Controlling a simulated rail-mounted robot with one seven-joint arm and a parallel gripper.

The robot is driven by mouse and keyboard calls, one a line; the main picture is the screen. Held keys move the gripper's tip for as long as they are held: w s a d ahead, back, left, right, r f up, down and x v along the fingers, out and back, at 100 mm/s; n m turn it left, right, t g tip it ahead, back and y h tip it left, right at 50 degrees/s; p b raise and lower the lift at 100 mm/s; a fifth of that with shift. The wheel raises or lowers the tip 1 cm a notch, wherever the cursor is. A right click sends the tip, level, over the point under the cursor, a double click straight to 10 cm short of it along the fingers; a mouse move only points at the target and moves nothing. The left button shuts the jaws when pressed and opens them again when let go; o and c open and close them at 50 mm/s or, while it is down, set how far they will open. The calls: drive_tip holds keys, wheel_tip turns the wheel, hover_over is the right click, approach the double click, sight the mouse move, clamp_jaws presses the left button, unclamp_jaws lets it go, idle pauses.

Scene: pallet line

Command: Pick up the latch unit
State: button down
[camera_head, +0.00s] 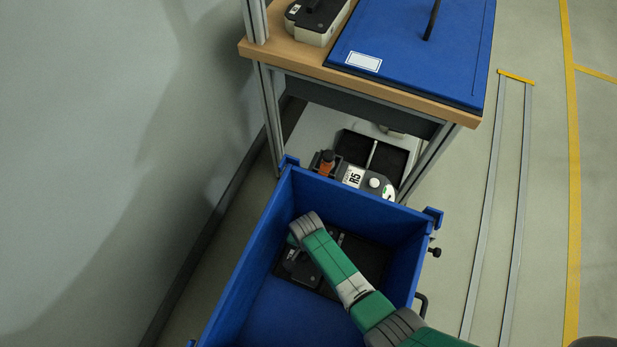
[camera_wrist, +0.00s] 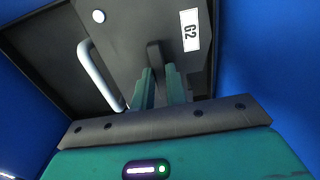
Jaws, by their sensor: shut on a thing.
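A dark grey unit with a white G2 label, which I take to be the latch unit (camera_wrist: 135,35), fills the upper middle of the wrist view. In the head view this unit (camera_head: 299,268) lies inside the blue bin (camera_head: 352,201), partly hidden by my arm. My gripper (camera_wrist: 163,80) is over it, its green fingers shut on a narrow dark upright part of the unit. In the head view the fingers are hidden behind my wrist. I cannot tell whether the unit is lifted off the surface below it.
A black tray (camera_wrist: 45,50) with a light grey bar handle (camera_wrist: 98,75) lies beside the unit in the bin. The bin's blue walls stand close around my arm. Behind are an R5-marked unit (camera_head: 354,177) and a wooden-topped bench (camera_head: 300,62) with a blue panel (camera_head: 400,55).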

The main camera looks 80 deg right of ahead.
drive_tip(key=r+p, duration=0.1)
drive_tip(key=r, duration=0.1)
drive_tip(key=r+p, duration=0.1)
drive_tip(key=r, duration=0.1)
drive_tip(key=a+r+p, duration=0.1)
drive_tip(key=r+p, duration=0.1)
drive_tip(key=r, duration=0.1)
drive_tip(key=w+a+p, duration=0.1)
drive_tip(key=w+a, duration=0.1)
drive_tip(key=a, duration=0.7)
drive_tip(key=w+a+p, duration=0.2)
drive_tip(key=a, duration=0.7)
drive_tip(key=shift+w+a+f+p, duration=0.15)
drive_tip(key=shift+w+f+p, duration=0.05)
drive_tip(key=shift+w+p, duration=0.1)
